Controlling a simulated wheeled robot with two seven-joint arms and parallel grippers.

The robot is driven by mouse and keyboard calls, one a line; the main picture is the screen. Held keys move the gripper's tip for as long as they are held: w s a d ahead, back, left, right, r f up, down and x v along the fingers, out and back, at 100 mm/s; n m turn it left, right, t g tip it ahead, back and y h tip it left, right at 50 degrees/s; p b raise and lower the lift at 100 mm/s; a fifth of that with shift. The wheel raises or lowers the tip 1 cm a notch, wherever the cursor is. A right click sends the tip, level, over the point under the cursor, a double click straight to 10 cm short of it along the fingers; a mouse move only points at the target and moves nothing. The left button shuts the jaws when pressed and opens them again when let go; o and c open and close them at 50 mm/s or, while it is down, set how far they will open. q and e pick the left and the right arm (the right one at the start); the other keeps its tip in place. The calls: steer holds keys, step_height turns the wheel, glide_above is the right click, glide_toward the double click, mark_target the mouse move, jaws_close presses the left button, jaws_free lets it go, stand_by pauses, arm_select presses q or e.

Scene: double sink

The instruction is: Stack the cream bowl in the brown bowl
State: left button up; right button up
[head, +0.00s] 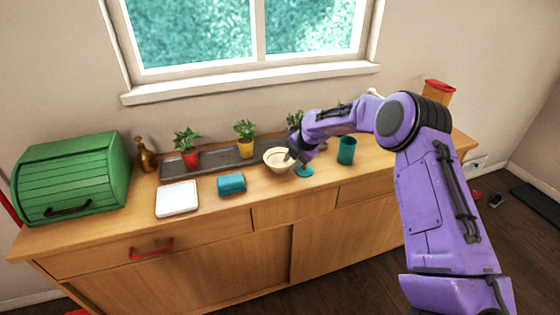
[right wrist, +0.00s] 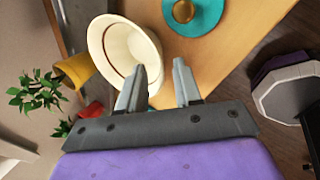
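My right gripper (head: 292,156) is at the bowl's right side in the head view. I cannot make out a brown bowl in either view. My left gripper is not in view.
A teal disc with a golden centre (head: 304,171) lies right of the bowl, near a teal cup (head: 346,151). Potted plants (head: 246,147) stand on the grey tray (head: 210,160). A green bread box (head: 75,178) fills the left end.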

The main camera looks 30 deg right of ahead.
steer(key=shift+w+f, duration=0.2)
steer(key=shift+f, duration=0.15)
steer(key=shift+r, duration=0.1)
jaws_close()
